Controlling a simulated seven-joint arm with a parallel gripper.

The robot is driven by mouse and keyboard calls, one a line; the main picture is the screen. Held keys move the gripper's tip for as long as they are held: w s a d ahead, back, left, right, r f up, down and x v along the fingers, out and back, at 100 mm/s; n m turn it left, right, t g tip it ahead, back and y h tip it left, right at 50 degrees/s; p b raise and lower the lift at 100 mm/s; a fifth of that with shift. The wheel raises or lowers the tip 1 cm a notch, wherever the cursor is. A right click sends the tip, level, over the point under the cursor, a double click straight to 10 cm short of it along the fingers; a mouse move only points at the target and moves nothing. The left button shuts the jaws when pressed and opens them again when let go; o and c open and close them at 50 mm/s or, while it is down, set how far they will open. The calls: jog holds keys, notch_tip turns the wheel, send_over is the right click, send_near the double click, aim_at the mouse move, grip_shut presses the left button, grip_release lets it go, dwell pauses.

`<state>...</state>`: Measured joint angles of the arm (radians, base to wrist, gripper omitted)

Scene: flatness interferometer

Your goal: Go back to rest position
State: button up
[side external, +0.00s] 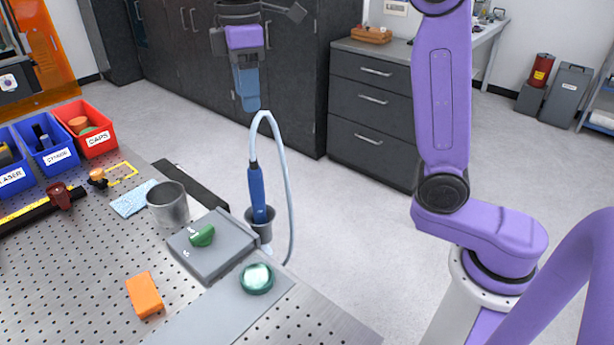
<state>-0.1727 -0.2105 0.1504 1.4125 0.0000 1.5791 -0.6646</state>
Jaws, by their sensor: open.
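My gripper (249,103) hangs in the upper middle of the side external view, with a purple body and blue fingers pointing down. It is open, with nothing seen in it, though its fingers line up nearly edge-on to the camera. It appears above and apart from the perforated metal bench (85,250). Below it in the picture, a blue handheld tool (257,190) stands upright in a grey cup holder (264,229) at the bench edge, with a pale hose (284,165) looping from its top.
A grey box (223,248) carries a green piece (202,236). Near it are a teal disc (257,279), an orange block (145,295), a metal cup (170,207) and a blue cloth (131,200). Labelled bins, one red (97,140), line the left. Dark cabinets (300,90) stand behind.

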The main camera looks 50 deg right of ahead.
jog(key=s+d+f, duration=0.3)
jog(key=s+f, duration=0.2)
jog(key=s, duration=0.4)
jog(key=s+d+f, duration=0.3)
jog(key=s+f, duration=0.3)
jog(key=s, duration=0.4)
jog(key=s+d+f, duration=0.3)
jog(key=s+f, duration=0.2)
jog(key=s, duration=0.4)
jog(key=shift+s+d+f+n, duration=0.15)
jog(key=shift+d+f+n, duration=0.05)
jog(key=shift+d+n, duration=0.15)
